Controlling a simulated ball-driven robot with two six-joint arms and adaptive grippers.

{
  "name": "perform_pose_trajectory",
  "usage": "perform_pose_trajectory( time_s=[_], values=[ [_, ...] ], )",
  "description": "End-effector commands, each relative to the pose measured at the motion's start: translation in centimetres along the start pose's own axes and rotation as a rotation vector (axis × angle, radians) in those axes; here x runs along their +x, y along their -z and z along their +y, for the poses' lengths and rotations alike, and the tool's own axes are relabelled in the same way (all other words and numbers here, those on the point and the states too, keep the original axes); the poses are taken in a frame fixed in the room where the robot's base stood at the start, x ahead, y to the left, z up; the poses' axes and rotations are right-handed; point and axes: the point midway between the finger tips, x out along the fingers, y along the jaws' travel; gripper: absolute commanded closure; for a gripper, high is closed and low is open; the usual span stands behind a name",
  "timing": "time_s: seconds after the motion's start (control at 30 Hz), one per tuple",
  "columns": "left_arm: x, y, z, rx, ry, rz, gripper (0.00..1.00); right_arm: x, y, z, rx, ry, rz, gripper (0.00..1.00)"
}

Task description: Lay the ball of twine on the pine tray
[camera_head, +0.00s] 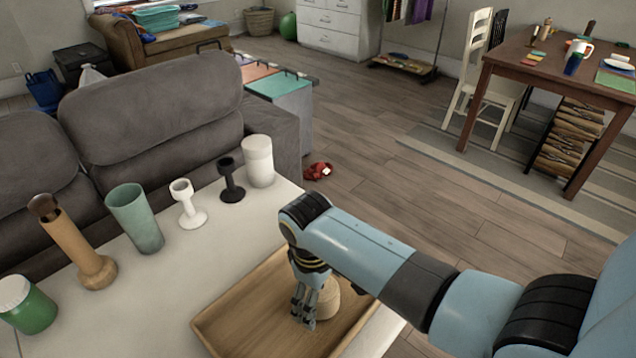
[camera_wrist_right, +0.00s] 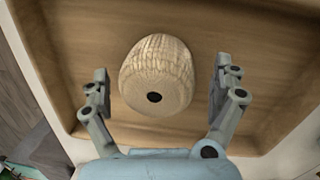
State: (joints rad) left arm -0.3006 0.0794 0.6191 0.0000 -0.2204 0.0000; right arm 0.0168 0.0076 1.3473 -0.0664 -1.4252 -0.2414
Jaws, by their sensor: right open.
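The pine tray (camera_head: 240,330) lies on the white table at the lower middle of the head view. The ball of twine (camera_head: 328,300), pale and beige, rests on the tray's floor, partly hidden behind my right gripper (camera_head: 305,312). In the right wrist view the ball of twine (camera_wrist_right: 157,75) sits on the wooden tray (camera_wrist_right: 225,35), a dark hole facing the camera. My right gripper (camera_wrist_right: 160,100) is open, its fingers apart on either side of the ball's near end, with gaps visible on both sides. My left gripper is not in view.
On the white table (camera_head: 185,285) stand a green jar (camera_head: 27,305), a wooden mill (camera_head: 78,245), a green tumbler (camera_head: 136,220), a white holder (camera_head: 186,205), a black holder (camera_head: 231,182) and a white canister (camera_head: 258,162). A grey sofa (camera_head: 150,110) stands behind.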

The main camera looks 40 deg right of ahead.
Motion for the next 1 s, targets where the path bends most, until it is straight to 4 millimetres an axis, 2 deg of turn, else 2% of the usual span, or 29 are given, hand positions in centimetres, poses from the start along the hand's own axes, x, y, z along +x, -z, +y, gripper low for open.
perform_pose_trajectory(
  time_s=[0.03,0.2,0.43,0.6,1.0],
  values=[
    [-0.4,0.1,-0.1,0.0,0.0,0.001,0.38,-1.3,0.1,0.0,0.0,-0.001,0.005,0.05],
    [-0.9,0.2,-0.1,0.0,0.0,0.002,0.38,-5.3,0.1,0.0,0.0,-0.001,0.006,0.05],
    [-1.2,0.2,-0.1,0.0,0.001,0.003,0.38,-9.2,0.1,0.0,-0.001,0.0,0.003,0.05],
    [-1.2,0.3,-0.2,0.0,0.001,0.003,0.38,-10.2,0.0,0.0,0.0,0.0,0.001,0.05],
    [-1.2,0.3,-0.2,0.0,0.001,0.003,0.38,-10.2,0.0,0.0,0.0,0.0,0.001,0.05]
  ],
)
